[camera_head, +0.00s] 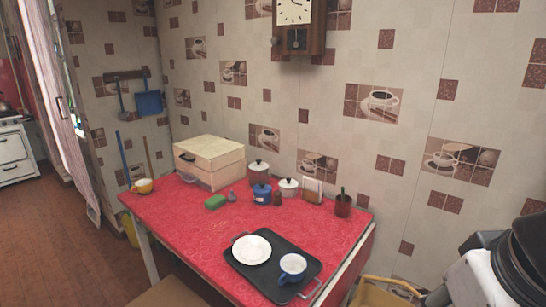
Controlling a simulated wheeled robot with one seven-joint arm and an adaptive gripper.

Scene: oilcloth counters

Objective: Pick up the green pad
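The green pad (215,202) is a small green block lying flat on the red patterned oilcloth of the table (180,218). It sits left of the middle of the table, in front of the cream box, with a small grey item close to its right. Its upper side is in plain view and nothing covers it. My gripper's fingers do not show; only white and black parts of my arm are at the lower right corner, well apart from the pad.
A cream box (222,150) stands behind the pad. Right of it are a blue pot (262,194), white lidded pots and a plant pot (343,206). A black tray (243,268) bears a plate and a blue mug. A yellow cup (142,186) stands left. Open oilcloth lies before the pad.

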